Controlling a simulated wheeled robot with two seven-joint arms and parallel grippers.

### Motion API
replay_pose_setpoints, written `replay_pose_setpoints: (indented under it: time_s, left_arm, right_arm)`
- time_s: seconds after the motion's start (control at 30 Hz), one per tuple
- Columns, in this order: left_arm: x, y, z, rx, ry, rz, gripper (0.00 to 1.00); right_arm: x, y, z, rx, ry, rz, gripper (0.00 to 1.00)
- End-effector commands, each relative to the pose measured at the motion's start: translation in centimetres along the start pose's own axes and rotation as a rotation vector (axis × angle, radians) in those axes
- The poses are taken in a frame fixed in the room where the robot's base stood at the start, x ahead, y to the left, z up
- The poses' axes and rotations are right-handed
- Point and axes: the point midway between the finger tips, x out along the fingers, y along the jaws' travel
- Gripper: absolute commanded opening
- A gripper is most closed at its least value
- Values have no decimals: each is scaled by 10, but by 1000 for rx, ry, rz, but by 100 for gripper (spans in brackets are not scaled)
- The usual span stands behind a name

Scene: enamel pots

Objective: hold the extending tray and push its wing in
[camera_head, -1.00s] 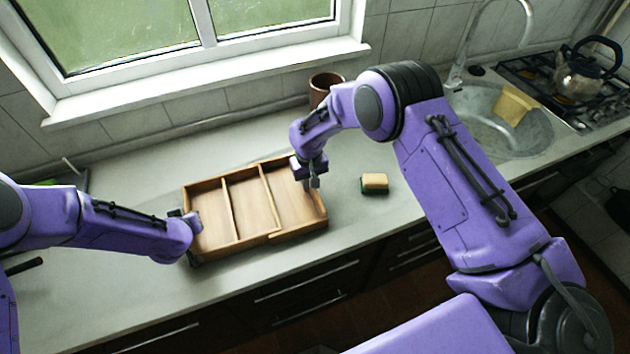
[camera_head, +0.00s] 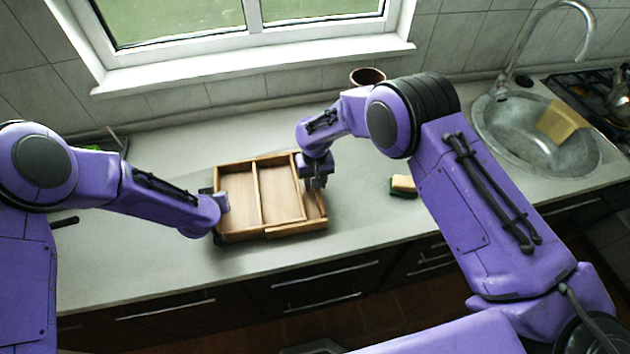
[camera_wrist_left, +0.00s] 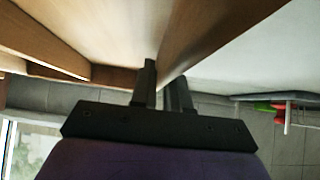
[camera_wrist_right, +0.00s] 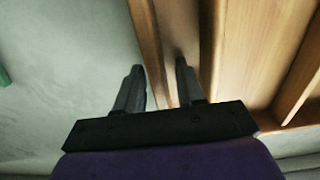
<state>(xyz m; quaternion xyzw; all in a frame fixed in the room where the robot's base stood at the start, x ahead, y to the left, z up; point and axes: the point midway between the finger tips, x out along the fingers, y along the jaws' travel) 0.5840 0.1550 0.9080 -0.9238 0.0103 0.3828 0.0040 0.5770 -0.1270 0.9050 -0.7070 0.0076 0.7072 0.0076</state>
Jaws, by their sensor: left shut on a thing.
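The wooden extending tray (camera_head: 259,192) lies on the counter in the head view, its wing (camera_head: 314,205) at its right end and partly slid in. A narrow strip of the wing's floor shows. My left gripper (camera_head: 218,203) is shut on the tray's left end wall, which passes between its fingers in the left wrist view (camera_wrist_left: 162,88). My right gripper (camera_head: 316,184) is at the wing's outer wall. In the right wrist view its fingers (camera_wrist_right: 158,85) are apart, one on each side of that wall (camera_wrist_right: 147,45); the inner one is inside the wing's narrow compartment.
A yellow and green sponge (camera_head: 403,186) lies on the counter to the right. A brown pot (camera_head: 367,77) stands behind my right arm. The sink (camera_head: 535,135) with a yellow cloth (camera_head: 560,121) is further right. Counter between wing and sponge is free.

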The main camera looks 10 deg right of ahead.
Motion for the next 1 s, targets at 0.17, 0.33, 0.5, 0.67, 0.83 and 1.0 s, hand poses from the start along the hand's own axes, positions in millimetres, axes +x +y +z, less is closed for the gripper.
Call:
replay_pose_setpoints:
  time_s: [0.17,0.33,0.5,0.67,0.83,1.0]
  left_arm:
    - [0,0,0,0,0,0,0]
    - [0,0,0,0,-1,0,0]
    - [0,0,0,0,0,0,0]
    - [0,0,0,0,0,0,0]
    - [0,0,0,0,0,0,0]
    - [0,0,0,0,0,0,0]
  right_arm:
    - [-18,0,-1,1,4,0,38]
    - [-62,0,-1,0,4,0,38]
    - [-100,0,-1,0,3,0,38]
    - [-118,-1,0,0,0,-1,38]
    - [-120,-1,0,0,-1,0,38]
    - [-121,1,-1,5,1,-3,16]
